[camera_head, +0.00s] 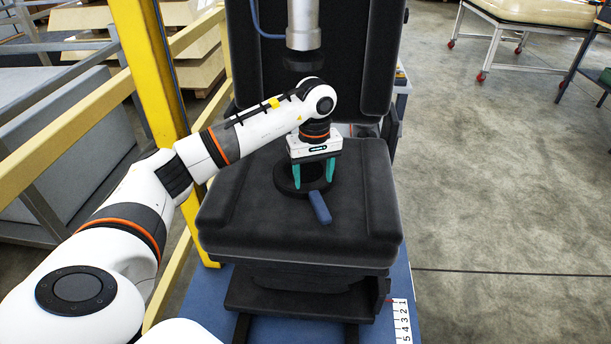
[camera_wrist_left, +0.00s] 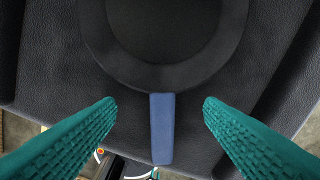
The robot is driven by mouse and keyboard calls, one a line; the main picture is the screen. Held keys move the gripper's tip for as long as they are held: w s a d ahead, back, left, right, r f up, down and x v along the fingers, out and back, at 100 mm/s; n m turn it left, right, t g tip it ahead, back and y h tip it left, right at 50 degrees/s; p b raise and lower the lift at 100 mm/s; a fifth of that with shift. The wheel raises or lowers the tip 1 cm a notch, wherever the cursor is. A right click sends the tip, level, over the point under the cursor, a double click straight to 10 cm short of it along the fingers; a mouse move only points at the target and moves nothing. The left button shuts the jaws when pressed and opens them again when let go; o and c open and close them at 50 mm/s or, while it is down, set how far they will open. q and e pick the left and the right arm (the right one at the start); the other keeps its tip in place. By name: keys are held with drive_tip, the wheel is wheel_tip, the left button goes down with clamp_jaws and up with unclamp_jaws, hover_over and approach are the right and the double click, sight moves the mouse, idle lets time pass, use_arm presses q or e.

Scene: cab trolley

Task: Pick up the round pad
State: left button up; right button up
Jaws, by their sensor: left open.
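The round pad (camera_head: 287,187) is a black disc with a raised rim and a blue handle (camera_head: 320,208), lying on the black seat cushion (camera_head: 240,217). In the left wrist view the pad (camera_wrist_left: 170,75) fills the upper middle, and its blue handle (camera_wrist_left: 161,130) points down the picture. My left gripper (camera_head: 314,184) is over the pad in the head view, pointing down, with its teal fingers apart. In the left wrist view the open fingertips (camera_wrist_left: 157,103) are on either side of the handle, with clear gaps. Nothing is held. My right gripper is not in view.
The black seat back (camera_head: 360,60) stands behind the cushion, with a grey cylinder (camera_head: 303,25) hanging in front of it. A yellow post (camera_head: 160,70) and rails are on the left. A wheeled table (camera_head: 540,12) stands at the back right. The floor on the right is clear.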

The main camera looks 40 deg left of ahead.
sight(315, 192)
use_arm(q)
drive_tip(key=shift+d+f+p, duration=0.2)
drive_tip(key=shift+f+p, duration=0.1)
drive_tip(key=shift+f, duration=2.4)
drive_tip(key=shift+r, duration=0.1)
clamp_jaws()
